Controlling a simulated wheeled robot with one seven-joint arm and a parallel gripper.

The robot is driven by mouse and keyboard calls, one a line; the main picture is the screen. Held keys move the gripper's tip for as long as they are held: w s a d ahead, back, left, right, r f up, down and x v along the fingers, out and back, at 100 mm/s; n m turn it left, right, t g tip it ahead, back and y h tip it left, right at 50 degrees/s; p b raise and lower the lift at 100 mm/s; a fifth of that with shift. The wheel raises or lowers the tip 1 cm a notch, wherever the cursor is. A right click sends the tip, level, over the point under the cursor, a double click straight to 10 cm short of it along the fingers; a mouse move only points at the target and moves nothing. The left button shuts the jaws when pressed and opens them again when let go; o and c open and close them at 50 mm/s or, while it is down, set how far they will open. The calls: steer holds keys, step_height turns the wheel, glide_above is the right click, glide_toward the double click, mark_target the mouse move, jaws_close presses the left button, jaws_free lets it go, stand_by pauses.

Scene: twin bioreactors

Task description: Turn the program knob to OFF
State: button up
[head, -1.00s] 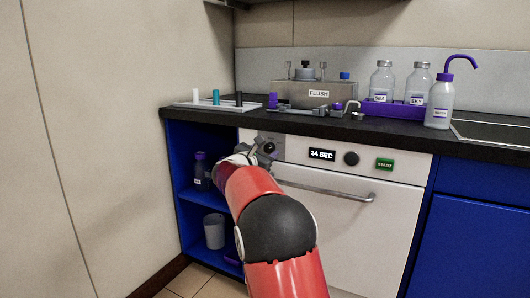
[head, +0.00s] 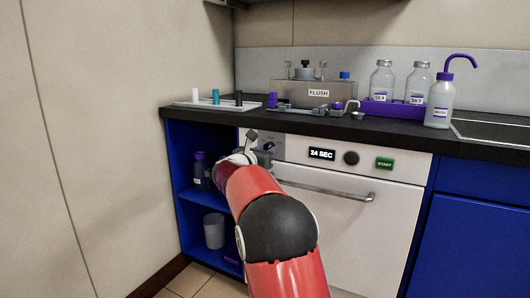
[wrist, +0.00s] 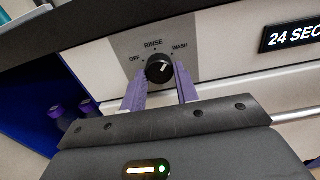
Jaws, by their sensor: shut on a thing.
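The black program knob (wrist: 159,69) sits on a grey plate marked OFF, RINSE and WASH on the machine's front panel. In the wrist view its white mark points up and right, toward WASH. My gripper (wrist: 160,72) has its two purple fingers on either side of the knob, shut on it. In the head view my gripper (head: 258,147) is at the left end of the panel, and my wrist and arm hide most of the knob.
The panel also holds a display (head: 322,154) reading 24 SEC, a second black knob (head: 351,158) and a green START button (head: 385,163). The door handle (head: 325,188) runs below. A blue open shelf (head: 176,165) with bottles is at the left; the dark counter overhangs above.

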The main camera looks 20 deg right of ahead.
steer(key=n+p, duration=0.3)
steer(key=n, duration=0.4)
steer(key=n+p, duration=0.3)
steer(key=n, duration=0.5)
steer(key=shift+s+r+n+p, duration=0.1)
steer(key=shift+r+n+p, duration=0.1)
steer(key=shift+n+p, duration=0.15)
steer(key=n+p, duration=0.3)
steer(key=n, duration=0.1)
steer(key=shift+f+n, duration=0.1)
steer(key=shift+n, duration=0.15)
steer(key=o, duration=1)
steer(key=shift+c, duration=0.2)
steer(key=v, duration=0.7)
steer(key=shift+s+a+b, duration=0.25)
steer(key=shift+a+b, duration=0.05)
steer(key=shift+b, duration=0.15)
